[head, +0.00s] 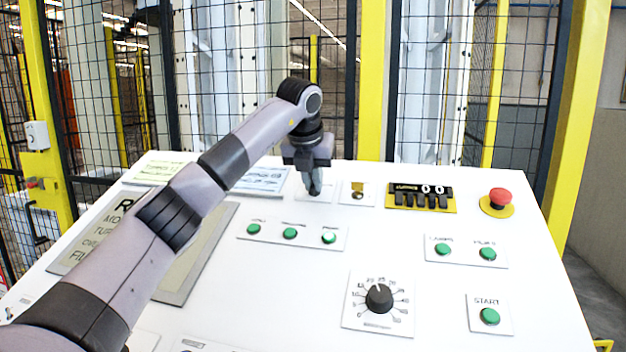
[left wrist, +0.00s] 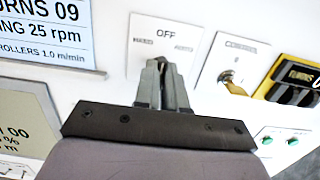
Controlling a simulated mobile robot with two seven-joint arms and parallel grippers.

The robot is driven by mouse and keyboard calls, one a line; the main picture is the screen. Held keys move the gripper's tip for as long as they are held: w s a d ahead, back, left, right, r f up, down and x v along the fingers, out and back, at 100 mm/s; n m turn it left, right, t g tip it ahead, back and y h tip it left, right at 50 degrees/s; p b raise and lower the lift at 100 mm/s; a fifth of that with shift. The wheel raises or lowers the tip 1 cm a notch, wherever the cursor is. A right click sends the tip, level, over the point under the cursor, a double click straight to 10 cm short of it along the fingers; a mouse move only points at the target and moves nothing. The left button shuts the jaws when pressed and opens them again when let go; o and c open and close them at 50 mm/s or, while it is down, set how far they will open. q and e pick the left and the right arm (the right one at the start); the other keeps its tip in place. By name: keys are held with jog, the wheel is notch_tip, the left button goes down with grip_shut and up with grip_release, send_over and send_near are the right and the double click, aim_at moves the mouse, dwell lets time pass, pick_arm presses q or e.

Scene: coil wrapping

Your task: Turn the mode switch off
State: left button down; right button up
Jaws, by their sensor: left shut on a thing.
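The mode switch plate (left wrist: 148,48), white with OFF printed at its top centre and small labels at left and right, shows in the left wrist view. In the head view its plate (head: 327,194) lies near the panel's back edge. My left gripper (left wrist: 165,70) is at the plate, its fingers closed around the switch knob, which they mostly hide. I cannot tell which way the knob points. In the head view the left gripper (head: 315,185) reaches down to the panel there. My right gripper is not in view.
Right of the switch are a key switch (head: 358,195), a black counter on a yellow plate (head: 421,207) and a red emergency button (head: 499,198). Green buttons (head: 290,233) and a black dial (head: 379,298) sit nearer. A mesh fence stands behind the panel.

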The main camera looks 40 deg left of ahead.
pick_arm(q)
jog(key=c, duration=1.2)
grip_release()
jog(key=v, duration=0.7)
jog(key=shift+b, duration=0.35)
jog(key=shift+r, duration=0.1)
